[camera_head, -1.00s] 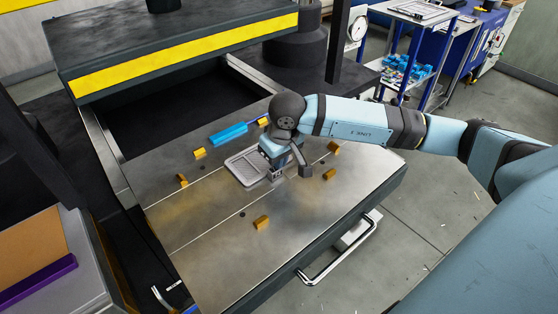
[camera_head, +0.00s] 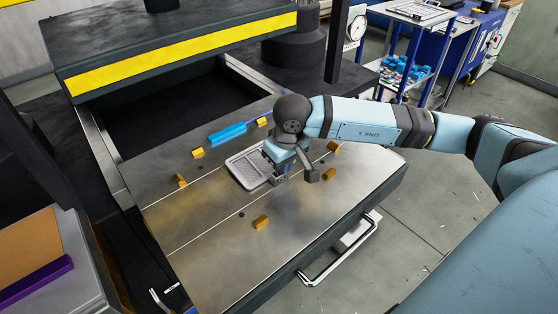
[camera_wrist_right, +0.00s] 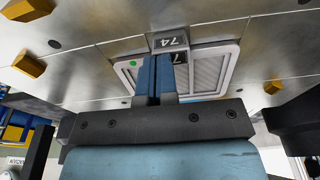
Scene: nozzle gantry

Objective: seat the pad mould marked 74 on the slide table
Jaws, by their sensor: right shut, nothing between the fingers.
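The pad mould (camera_head: 246,171) is a pale grey, shallow ribbed tray lying on the metal slide table (camera_head: 205,235), among several yellow blocks. In the right wrist view the mould (camera_wrist_right: 208,72) has a raised dark tab marked 74 (camera_wrist_right: 171,42), shown upside down, and a green dot on its face. My right gripper (camera_head: 276,180) is over the mould's near right end and hides part of it. In the wrist view its blue fingers (camera_wrist_right: 156,76) are together and empty, close to the tab; whether they touch it I cannot tell. My left gripper is not in view.
Yellow blocks stand on the table around the mould, such as the near one (camera_head: 260,222) and the right one (camera_head: 328,174). A blue bar (camera_head: 227,133) lies behind the mould. A yellow-edged press head (camera_head: 180,54) overhangs the back. The table's front left is clear.

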